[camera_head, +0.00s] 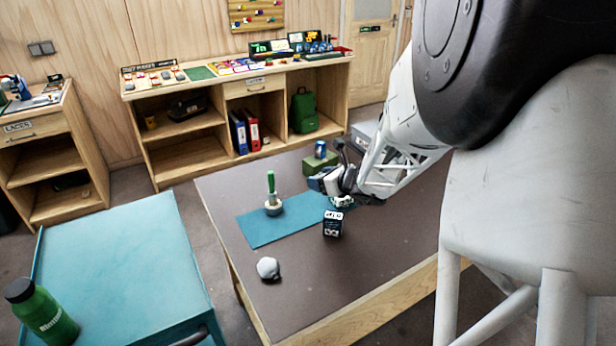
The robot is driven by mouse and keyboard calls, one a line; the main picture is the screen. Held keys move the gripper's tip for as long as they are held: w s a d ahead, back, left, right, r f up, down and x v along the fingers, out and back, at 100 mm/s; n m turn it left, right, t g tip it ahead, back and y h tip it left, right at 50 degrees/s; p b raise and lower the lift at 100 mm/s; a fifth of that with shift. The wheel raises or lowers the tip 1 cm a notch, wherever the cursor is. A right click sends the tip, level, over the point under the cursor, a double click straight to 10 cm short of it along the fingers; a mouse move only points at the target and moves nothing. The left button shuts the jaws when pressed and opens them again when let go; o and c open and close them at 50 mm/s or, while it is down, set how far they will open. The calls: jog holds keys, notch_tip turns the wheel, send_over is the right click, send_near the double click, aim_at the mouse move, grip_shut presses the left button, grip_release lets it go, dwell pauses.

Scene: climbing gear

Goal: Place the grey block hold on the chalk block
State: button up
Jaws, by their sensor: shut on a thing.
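A black cube with white print (333,226), likely the chalk block, stands upright on the table at the mat's near right edge. It is apart from my gripper, nearer the camera, and its top is clear. I cannot tell whether the held thing touches the mat or table.
A brush with a green handle (271,191) stands in a round grey base on the blue mat (262,232). A pale rounded lump (268,268) lies near the table's left edge. A green box (318,164) with a blue can (320,149) is behind my gripper.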

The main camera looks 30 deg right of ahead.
jog(key=w+d+f, duration=0.1)
jog(key=w+d, duration=0.1)
jog(key=d, duration=0.4)
jog(key=w+d+f+n+y, duration=0.1)
jog(key=w+d, duration=0.2)
jog(key=d, duration=0.3)
jog(key=shift+d+f, duration=0.2)
jog(key=shift+f, duration=0.05)
jog(key=shift+f, duration=2.05)
jog(key=shift+f, duration=1.95)
jog(key=shift+f, duration=0.2)
jog(key=o, duration=0.9)
